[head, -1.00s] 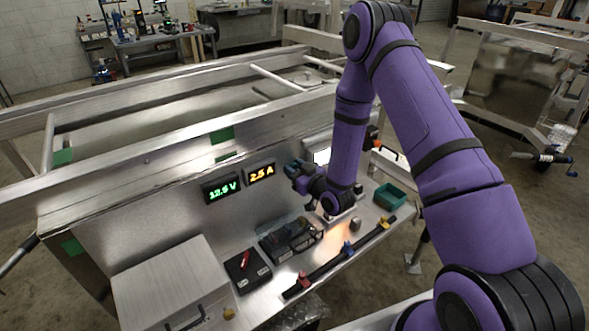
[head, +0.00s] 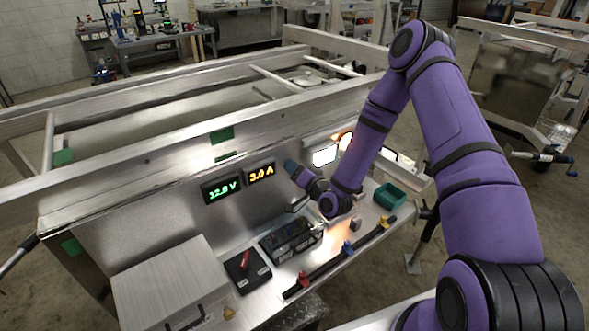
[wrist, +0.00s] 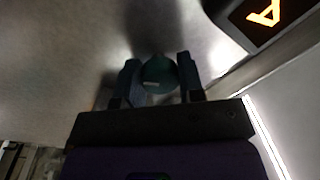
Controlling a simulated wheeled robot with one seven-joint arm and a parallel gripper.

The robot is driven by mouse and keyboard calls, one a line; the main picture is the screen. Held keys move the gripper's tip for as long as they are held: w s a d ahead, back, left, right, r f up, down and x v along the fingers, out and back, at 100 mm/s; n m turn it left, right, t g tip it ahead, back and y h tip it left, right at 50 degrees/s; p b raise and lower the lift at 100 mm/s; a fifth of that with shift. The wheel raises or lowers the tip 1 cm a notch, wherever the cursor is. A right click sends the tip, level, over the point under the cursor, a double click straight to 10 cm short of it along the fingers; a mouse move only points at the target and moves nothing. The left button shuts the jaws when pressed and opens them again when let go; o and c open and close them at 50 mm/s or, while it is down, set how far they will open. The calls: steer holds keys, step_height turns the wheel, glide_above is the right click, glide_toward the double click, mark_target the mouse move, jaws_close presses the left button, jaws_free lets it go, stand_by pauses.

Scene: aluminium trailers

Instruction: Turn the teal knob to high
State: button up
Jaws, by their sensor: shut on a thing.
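The teal knob (wrist: 160,71) sits on the metal panel in the wrist view, between the two dark fingers of my gripper (wrist: 160,78). A small pale mark shows on its lower left. In the head view my gripper (head: 292,167) is against the panel, right of the displays, and hides the knob. My gripper is shut on the knob. The green display (head: 222,189) reads about 12.8 V. The amber display (head: 261,173) reads 3.0 A. Part of the amber display also shows in the wrist view (wrist: 264,13).
A bright white screen (head: 325,155) is right of my gripper. On the shelf below are a black battery-like unit (head: 290,238), a black box with a red part (head: 247,268), a black bar with coloured clamps (head: 330,266), a teal bin (head: 389,196) and a large metal box (head: 170,280).

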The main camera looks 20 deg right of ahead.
steer(key=m+h, duration=0.1)
steer(key=m, duration=1.1)
steer(key=shift+m+h, duration=0.3)
steer(key=shift+m, duration=1.9)
steer(key=o, duration=0.9)
steer(key=v, duration=1.1)
steer(key=shift+a+f, duration=0.15)
steer(key=shift+f, duration=0.05)
